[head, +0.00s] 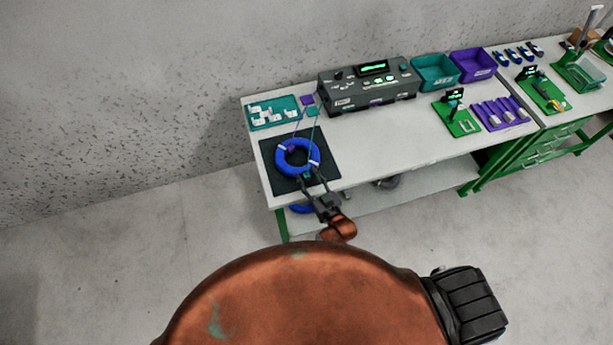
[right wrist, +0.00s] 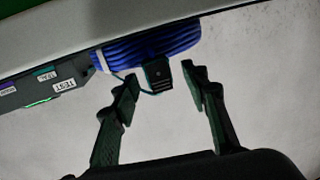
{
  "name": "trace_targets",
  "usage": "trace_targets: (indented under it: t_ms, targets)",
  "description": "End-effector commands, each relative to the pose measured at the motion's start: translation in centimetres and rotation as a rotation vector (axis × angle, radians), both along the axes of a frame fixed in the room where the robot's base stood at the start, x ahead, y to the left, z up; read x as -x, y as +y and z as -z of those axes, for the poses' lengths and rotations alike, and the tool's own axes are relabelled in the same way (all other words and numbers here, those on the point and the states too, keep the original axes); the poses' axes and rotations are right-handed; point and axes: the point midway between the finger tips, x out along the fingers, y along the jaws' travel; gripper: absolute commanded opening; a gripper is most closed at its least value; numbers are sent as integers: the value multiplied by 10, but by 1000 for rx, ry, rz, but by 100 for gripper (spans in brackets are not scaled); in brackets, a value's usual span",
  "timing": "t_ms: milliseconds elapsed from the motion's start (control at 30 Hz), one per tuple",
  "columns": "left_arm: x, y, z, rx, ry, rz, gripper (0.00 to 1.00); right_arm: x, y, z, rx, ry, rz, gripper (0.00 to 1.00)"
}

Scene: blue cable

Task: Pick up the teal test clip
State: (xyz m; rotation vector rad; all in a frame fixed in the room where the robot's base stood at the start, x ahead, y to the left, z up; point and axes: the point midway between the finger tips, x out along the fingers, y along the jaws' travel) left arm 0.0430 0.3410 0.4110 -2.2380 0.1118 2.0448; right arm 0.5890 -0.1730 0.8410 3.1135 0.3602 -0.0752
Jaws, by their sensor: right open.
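The teal test clip (right wrist: 157,74) shows in the right wrist view as a small dark block with teal edges, at the near side of the blue cable coil (right wrist: 150,48). A thin teal lead runs from it. In the head view the coil (head: 282,163) lies on a black mat (head: 322,169), and the clip (head: 307,175) is a small teal patch at its front edge. My right gripper (head: 313,182) is open at the mat's front, and its fingertips (right wrist: 160,84) stand on either side of the clip, apart from it. My left gripper is not in view.
A teal tray (head: 262,124) with white pieces is at back left. Bare bench top (head: 390,140) lies right of the mat.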

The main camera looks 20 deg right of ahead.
Motion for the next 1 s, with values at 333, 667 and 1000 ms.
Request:
trace_targets:
  t_ms: [333, 667, 1000]
  targets:
    - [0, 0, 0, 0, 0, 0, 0, -8, 2, 1, -1, 2, 0, 41]
    - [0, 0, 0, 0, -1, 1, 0, -8, 2, 1, -1, 2, 0, 18]
    - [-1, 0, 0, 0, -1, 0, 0, -8, 2, 1, -1, 2, 0, 9]
